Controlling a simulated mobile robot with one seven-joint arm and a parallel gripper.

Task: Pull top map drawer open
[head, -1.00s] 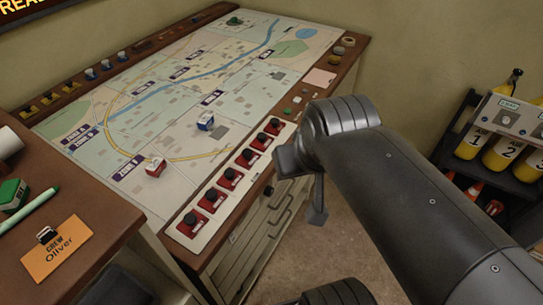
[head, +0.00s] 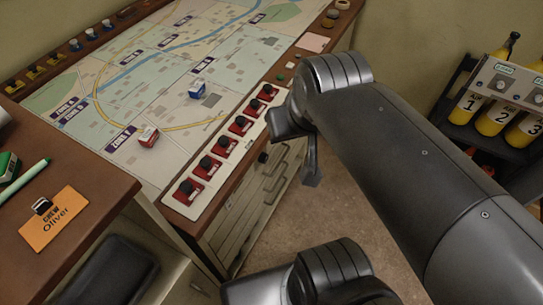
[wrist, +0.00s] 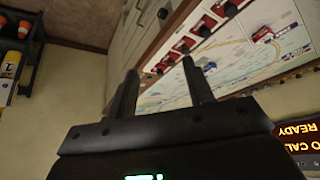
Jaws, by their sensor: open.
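The map table's cabinet has a pale front with a stack of drawers (head: 245,210) with bar handles, under the brown table edge; it also shows at the top of the wrist view (wrist: 126,38). The top drawer lies just below the edge, and my arm partly covers the far end of the front. A small round dark knob (head: 263,157) sits high on the front, also in the wrist view (wrist: 163,13). My gripper (wrist: 160,65) is open and empty, its two fingers pointing toward the cabinet. In the head view it is beside the front, mostly hidden by my wrist. No contact is visible.
The map tabletop (head: 165,80) carries a strip of red switches (head: 223,146) along its near edge. A brown desk (head: 95,195) with an orange name card stands at left. A dark rack of yellow cylinders (head: 490,118) is at right. Bare floor (head: 335,205) lies between.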

